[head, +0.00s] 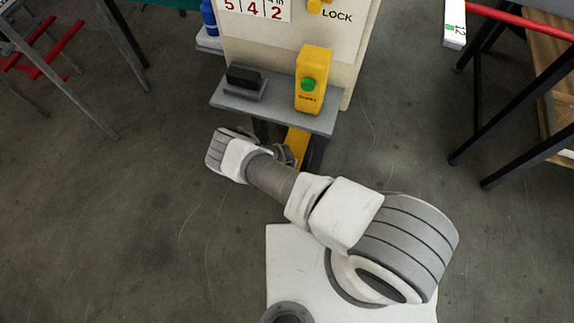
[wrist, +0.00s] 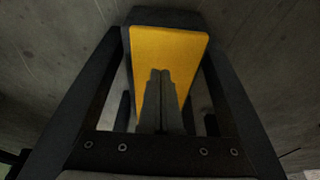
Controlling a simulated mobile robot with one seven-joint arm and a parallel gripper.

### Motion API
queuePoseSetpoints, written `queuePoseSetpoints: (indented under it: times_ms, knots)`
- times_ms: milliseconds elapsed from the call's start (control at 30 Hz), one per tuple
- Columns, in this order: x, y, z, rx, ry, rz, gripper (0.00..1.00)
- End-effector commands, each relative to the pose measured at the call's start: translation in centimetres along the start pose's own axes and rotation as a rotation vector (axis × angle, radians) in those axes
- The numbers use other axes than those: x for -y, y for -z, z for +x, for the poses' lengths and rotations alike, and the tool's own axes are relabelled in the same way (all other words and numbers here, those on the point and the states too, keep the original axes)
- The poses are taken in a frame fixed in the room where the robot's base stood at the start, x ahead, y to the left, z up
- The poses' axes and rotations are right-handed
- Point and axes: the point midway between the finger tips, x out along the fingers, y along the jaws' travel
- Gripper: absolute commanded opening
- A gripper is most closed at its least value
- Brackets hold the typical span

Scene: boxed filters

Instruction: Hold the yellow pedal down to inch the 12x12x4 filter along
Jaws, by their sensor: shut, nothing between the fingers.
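The yellow pedal (wrist: 178,48) fills the middle of the wrist view, set in a dark frame. My gripper (wrist: 160,76) is shut and empty, its fingertips over the pedal's face. I cannot tell whether they touch it or whether the pedal is pressed down. In the head view part of the pedal (head: 297,143) shows below a grey shelf; my wrist hides its lower part. A white box edge marked "12" (head: 455,22) stands at the top right by a red rail. It may be the filter, but its full size label is not readable.
The grey shelf (head: 230,98) above the pedal carries a yellow box with a green button (head: 311,80) and a dark block (head: 243,77). A panel (head: 340,45) reading "LOCK" rises behind. Dark-legged stands are at left and right. The floor between is clear.

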Motion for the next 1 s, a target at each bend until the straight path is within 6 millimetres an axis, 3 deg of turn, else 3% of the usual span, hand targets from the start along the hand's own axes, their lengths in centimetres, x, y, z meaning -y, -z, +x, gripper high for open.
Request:
queuePoseSetpoints:
  times_ms: [33,200,600,1000]
  knots:
    - [0.0,-0.2,0.9,0.001,0.001,0.002,0.0]
    - [0.0,-0.5,1.8,0.0,0.0,0.002,0.0]
    - [0.0,-0.6,2.0,0.0,0.0,0.001,0.0]
    - [0.0,-1.8,5.5,0.004,0.002,0.0,0.0]
